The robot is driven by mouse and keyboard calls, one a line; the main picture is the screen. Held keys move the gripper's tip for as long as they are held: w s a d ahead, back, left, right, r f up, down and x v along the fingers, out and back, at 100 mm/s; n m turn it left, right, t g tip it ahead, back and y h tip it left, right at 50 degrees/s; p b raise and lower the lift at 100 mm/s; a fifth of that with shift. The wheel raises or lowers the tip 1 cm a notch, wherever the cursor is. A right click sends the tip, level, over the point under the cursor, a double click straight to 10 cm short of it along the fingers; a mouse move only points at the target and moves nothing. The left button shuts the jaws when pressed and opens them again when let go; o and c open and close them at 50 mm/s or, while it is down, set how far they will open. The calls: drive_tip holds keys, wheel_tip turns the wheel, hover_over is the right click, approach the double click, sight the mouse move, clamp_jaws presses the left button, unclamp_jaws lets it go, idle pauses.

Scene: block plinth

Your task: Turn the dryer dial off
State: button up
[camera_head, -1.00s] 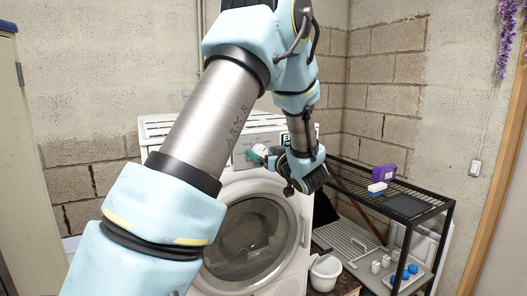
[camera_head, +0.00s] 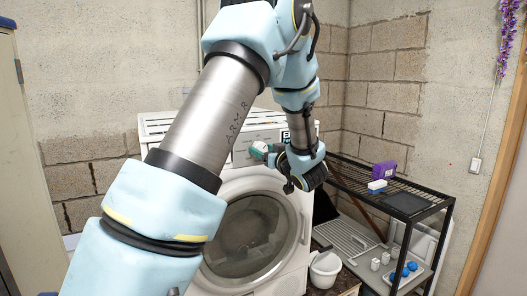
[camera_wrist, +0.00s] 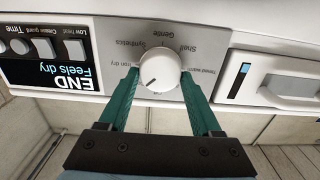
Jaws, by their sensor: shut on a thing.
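The white dryer (camera_head: 255,240) with its round glass door stands ahead of me, with a control panel along its top front. The white dial (camera_wrist: 163,78) is in the middle of the wrist view, with printed words such as Synthetics, Gentle and Shelf around it. A dark pointer mark shows at the dial's lower left. My gripper (camera_wrist: 161,88) has its two green fingers on either side of the dial and is shut on it.
A display reading END Feels dry (camera_wrist: 45,72) and small knobs lie left of the dial. A drawer handle (camera_wrist: 290,90) is to its right. A black rack (camera_head: 410,203) holding a purple box (camera_head: 384,171) stands right of the dryer.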

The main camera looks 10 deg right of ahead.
drive_tip(key=shift+f+b, duration=0.15)
drive_tip(key=shift+b, duration=0.3)
drive_tip(key=n+b, duration=0.9)
drive_tip(key=b, duration=0.4)
drive_tip(key=shift+a, duration=0.2)
drive_tip(key=shift+b, duration=0.3)
drive_tip(key=o, duration=1.4)
drive_tip(key=shift+c, duration=0.2)
drive_tip(key=shift+s, duration=0.15)
drive_tip(key=b+v, duration=0.2)
drive_tip(key=v, duration=0.8)
drive_tip(key=shift+s+d, duration=0.2)
drive_tip(key=shift+s, duration=0.1)
